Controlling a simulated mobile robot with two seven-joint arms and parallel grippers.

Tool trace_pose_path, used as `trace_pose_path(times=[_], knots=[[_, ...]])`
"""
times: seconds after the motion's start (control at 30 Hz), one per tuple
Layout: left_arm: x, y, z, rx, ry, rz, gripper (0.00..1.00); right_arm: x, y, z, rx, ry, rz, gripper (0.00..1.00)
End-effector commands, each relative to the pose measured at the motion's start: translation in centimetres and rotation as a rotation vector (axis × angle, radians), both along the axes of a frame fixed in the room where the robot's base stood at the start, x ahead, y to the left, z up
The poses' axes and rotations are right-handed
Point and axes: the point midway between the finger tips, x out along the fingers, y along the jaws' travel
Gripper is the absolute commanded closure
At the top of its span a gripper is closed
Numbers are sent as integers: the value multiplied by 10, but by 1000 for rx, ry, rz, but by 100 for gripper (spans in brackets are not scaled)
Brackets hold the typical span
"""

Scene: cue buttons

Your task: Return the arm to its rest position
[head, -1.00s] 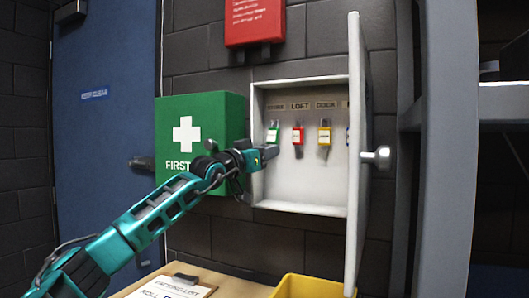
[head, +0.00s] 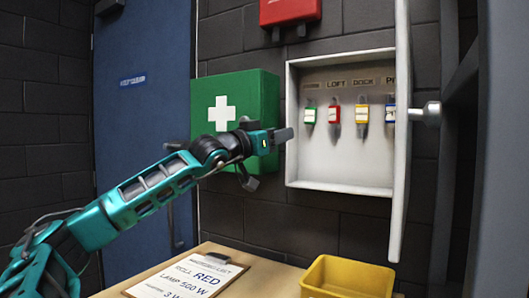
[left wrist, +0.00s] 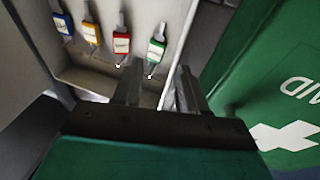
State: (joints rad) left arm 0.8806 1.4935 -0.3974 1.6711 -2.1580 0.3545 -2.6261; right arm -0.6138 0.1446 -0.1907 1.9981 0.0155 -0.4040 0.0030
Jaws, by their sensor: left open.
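My left arm comes in from the left in the head view. Its gripper (head: 284,136) is in front of the green first aid box and near the left edge of the open key cabinet (head: 340,184). In the left wrist view the two fingers (left wrist: 156,88) are apart with nothing between them. The keys hang in the cabinet with green (head: 310,115), red (head: 334,114), yellow (head: 362,114) and blue (head: 390,113) tags. The gripper is clear of them in the head view. My right gripper is not in view.
The green first aid box (head: 222,105) is on the wall behind my arm. The cabinet door (head: 401,130) stands open on the right. A clipboard (head: 190,278) and a yellow bin (head: 347,278) are on the table below. A blue door (head: 145,120) is at the left.

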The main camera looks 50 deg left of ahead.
Motion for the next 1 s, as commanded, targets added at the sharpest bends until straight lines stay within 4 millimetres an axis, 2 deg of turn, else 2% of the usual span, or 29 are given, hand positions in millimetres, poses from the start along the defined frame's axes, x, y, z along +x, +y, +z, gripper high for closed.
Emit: trace_pose_path(times=[0.03,0.2,0.4,1.0], knots=[[-8,0,-8,6,2,1,59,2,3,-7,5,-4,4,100],[-28,-4,-11,5,2,-3,59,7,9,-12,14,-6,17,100],[-43,-6,-12,1,2,-7,59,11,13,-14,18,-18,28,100],[-49,-7,-10,-2,2,-11,59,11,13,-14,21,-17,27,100]])
